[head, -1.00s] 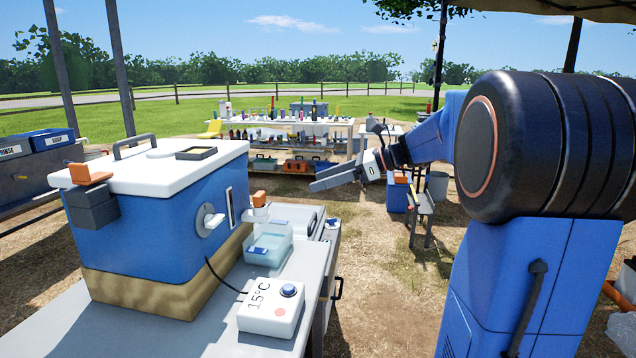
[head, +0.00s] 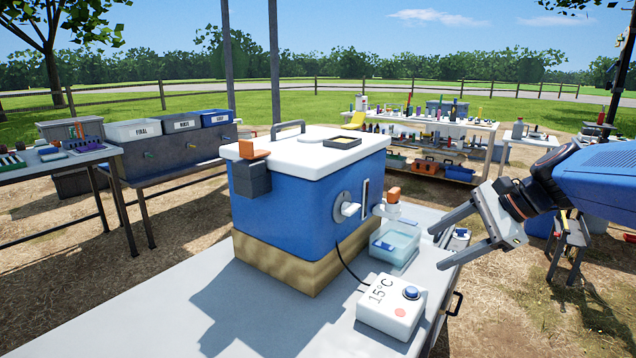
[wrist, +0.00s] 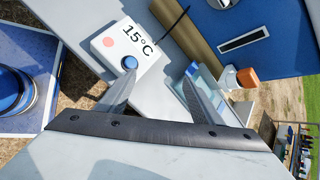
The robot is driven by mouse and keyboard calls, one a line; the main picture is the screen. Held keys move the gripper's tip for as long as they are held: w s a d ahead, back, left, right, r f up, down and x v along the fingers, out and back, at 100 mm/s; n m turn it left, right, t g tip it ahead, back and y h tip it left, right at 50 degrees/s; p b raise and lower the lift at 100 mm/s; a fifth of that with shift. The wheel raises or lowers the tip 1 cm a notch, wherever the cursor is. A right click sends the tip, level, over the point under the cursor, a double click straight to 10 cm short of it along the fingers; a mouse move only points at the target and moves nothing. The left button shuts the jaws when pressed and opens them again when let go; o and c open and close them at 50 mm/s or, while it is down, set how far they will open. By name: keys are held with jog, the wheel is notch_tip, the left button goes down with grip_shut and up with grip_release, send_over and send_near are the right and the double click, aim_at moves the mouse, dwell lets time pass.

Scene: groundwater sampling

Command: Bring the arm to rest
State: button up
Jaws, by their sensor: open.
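My gripper (head: 449,246) is open and empty in the head view, in the air over the right edge of the grey bench (head: 290,322). Its fingers point left, towards the clear basin (head: 396,246) and the blue cooler box (head: 290,205). In the wrist view the two fingers (wrist: 155,92) are spread wide, with the bench and the white 15°C control box (wrist: 128,45) beyond them. Nothing is between the fingers. My blue arm enters from the right in the head view.
The white control box (head: 392,305) sits on the bench with a cable to the cooler, near my gripper. Labelled tubs (head: 180,130) stand on a rack at left. A shelf table (head: 430,128) with many bottles stands behind. Open ground lies right of the bench.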

jog(key=s+f+n+h, duration=0.3)
jog(key=s+f+n, duration=0.3)
jog(key=s+n, duration=0.2)
jog(key=s+d+f+n+h, duration=0.1)
jog(key=s+f+n+h, duration=0.3)
jog(key=s+f+n, duration=0.3)
jog(key=s+n, duration=0.2)
jog(key=s, duration=0.2)
jog(key=shift+s+d, duration=0.25)
jog(key=shift+s, duration=0.15)
jog(key=shift+c, duration=0.7)
